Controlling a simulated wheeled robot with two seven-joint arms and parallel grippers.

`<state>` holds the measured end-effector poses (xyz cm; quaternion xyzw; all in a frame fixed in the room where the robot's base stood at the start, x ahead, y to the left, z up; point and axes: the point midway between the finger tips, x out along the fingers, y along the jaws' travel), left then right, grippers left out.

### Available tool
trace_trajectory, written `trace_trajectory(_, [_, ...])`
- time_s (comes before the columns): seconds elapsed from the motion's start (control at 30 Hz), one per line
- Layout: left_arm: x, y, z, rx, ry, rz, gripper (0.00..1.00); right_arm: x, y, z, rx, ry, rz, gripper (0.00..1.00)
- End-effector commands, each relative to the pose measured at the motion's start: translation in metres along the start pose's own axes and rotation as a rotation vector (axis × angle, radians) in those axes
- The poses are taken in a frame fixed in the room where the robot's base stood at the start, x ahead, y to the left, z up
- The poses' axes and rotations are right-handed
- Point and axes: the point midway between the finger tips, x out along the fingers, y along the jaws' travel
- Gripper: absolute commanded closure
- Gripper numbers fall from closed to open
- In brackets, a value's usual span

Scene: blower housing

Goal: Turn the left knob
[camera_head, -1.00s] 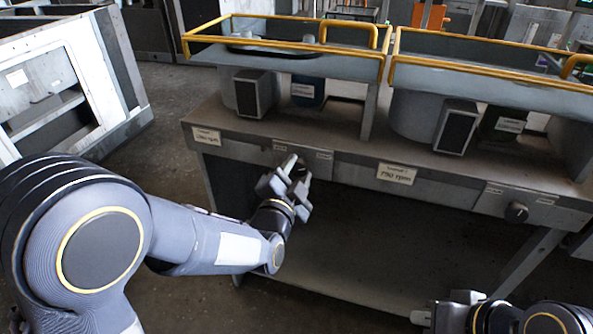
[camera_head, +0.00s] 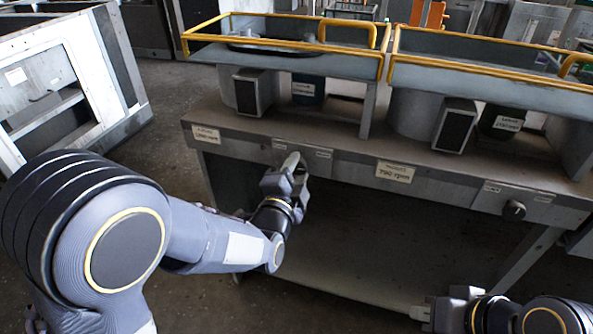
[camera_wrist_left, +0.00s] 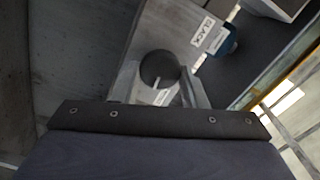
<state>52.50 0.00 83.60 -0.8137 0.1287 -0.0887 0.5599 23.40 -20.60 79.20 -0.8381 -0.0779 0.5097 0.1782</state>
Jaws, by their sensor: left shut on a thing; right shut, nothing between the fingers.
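The left knob is a dark round knob (camera_wrist_left: 160,68) on the front panel of the grey bench; it shows between my fingers in the left wrist view. In the head view my gripper hides it. My left gripper (camera_head: 290,172) is at the panel, shut on the knob, with one finger on each side of it. My right gripper (camera_head: 445,308) is shut and empty at the lower right, apart from the bench.
A second dark knob (camera_head: 514,210) is on the right part of the bench front (camera_head: 350,170). Two blower units with yellow rails (camera_head: 480,62) stand on top. Labels sit along the panel, one reading 790 rpm (camera_head: 395,171). Under the bench is an open space.

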Motion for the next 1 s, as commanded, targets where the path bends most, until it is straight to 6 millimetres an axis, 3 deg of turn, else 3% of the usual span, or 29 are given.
trace_trajectory(0.1, [0.000,0.001,-0.001,0.000,0.001,0.002,0.84,0.000,0.000,0.000,0.000,0.000,0.000,1.00])
trace_trajectory(0.13, [0.000,0.001,-0.001,0.000,0.001,0.003,0.57,0.000,0.000,0.000,0.000,0.000,0.000,1.00])
trace_trajectory(0.27, [0.000,0.001,0.000,-0.001,0.001,0.002,0.41,0.000,0.000,0.000,0.000,0.000,0.000,1.00])
trace_trajectory(0.63, [-0.006,0.000,0.000,-0.002,0.000,0.001,0.40,-0.001,0.000,0.000,0.000,0.000,0.000,1.00])
trace_trajectory(1.0, [-0.065,0.000,-0.001,-0.003,0.002,0.002,0.40,-0.004,-0.002,-0.002,0.000,0.000,0.000,1.00])
